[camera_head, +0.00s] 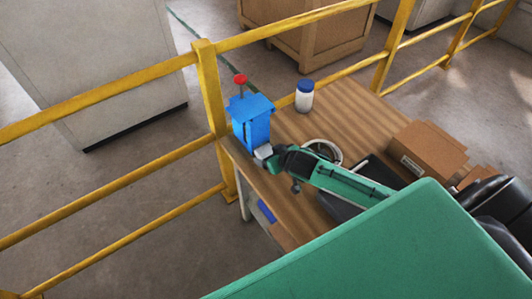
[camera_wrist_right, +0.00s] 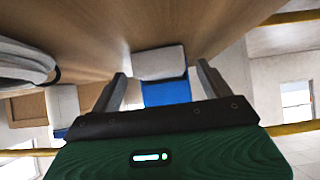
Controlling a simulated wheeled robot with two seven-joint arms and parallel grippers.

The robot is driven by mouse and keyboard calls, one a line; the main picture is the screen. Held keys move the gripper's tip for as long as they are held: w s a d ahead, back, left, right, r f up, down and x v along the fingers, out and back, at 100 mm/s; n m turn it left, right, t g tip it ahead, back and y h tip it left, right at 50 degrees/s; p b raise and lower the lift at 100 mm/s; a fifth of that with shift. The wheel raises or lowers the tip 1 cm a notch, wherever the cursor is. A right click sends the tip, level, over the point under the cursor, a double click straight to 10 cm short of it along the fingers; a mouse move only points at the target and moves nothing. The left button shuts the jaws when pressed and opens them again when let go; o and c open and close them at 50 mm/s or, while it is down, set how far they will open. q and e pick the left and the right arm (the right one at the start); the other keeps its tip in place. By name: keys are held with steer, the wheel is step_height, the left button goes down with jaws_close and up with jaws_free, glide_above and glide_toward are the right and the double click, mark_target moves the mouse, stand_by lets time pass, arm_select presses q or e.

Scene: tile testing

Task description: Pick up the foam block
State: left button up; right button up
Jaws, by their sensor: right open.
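A light grey block (camera_wrist_right: 159,62), seemingly the foam block, lies between the fingers of my right gripper (camera_wrist_right: 162,69) in the right wrist view, with a blue area (camera_wrist_right: 166,92) directly below it in the picture. The right gripper is open, one finger on each side of the block; gaps show, and contact cannot be told. In the head view a small pale piece (camera_head: 263,151) shows at the tip of the right gripper (camera_head: 272,156), in front of a blue box-like device (camera_head: 250,122) with a red knob (camera_head: 240,79). My left gripper is not in view.
The wooden table (camera_head: 345,105) also bears a white jar with a blue lid (camera_head: 305,97), a white ring-like item (camera_head: 326,148) close to the right arm, and a cardboard box (camera_head: 428,148). A yellow railing (camera_head: 207,85) runs along the table's far and left sides.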

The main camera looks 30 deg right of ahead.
steer(key=shift+x, duration=0.95)
steer(key=c, duration=1)
steer(key=shift+c, duration=0.2)
steer(key=shift+r, duration=0.1)
